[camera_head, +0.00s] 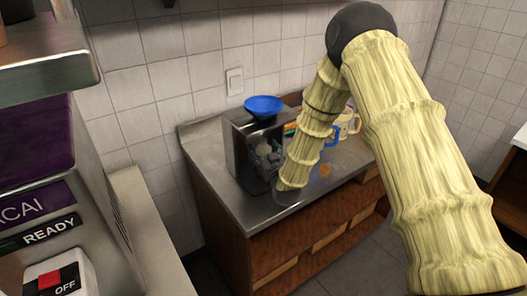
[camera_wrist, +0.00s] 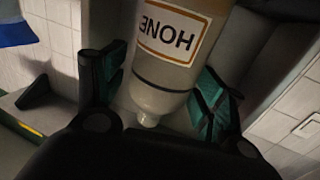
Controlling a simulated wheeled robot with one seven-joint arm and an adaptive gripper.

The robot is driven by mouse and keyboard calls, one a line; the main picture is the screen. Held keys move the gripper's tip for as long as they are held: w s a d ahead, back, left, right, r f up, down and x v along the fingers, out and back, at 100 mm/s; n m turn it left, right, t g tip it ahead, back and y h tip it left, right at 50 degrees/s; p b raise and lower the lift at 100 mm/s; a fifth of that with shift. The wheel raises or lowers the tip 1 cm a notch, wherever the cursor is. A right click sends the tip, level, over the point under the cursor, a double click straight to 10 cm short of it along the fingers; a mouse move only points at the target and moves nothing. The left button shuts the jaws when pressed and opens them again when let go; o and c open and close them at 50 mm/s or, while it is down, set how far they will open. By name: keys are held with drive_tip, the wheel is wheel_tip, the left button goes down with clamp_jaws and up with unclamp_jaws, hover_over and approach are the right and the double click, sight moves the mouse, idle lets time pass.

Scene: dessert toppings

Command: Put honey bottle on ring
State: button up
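The honey bottle (camera_wrist: 165,60) is in the wrist view, pale, with a white label reading "HONE" upside down. Its nozzle points to the bottom of the picture. My gripper (camera_wrist: 160,85) has one finger on each side of the bottle. The green pads lie close to its sides, and I cannot tell whether both touch it. I cannot make out the ring for certain.
A steel counter (camera_head: 228,199) with wooden fronts runs along the tiled wall. A dark, open-fronted machine (camera_head: 243,148) carries a blue bowl (camera_head: 264,105). A blue mug (camera_head: 331,136) and a yellowish mug (camera_head: 352,126) stand behind my arm. A dispenser (camera_head: 40,225) fills the left.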

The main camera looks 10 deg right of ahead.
drive_tip(key=shift+r, duration=0.1)
drive_tip(key=shift+r, duration=0.15)
drive_tip(key=s+b, duration=0.1)
drive_tip(key=s, duration=0.2)
drive_tip(key=s+b, duration=0.1)
drive_tip(key=s, duration=0.3)
drive_tip(key=s+d, duration=0.1)
drive_tip(key=s, duration=0.2)
drive_tip(key=shift+s+f+b, duration=0.2)
drive_tip(key=shift+s+b, duration=0.05)
drive_tip(key=shift+b, duration=0.15)
drive_tip(key=shift+s+d+r, duration=0.1)
drive_tip(key=shift+s+d, duration=0.05)
drive_tip(key=shift+s, duration=0.55)
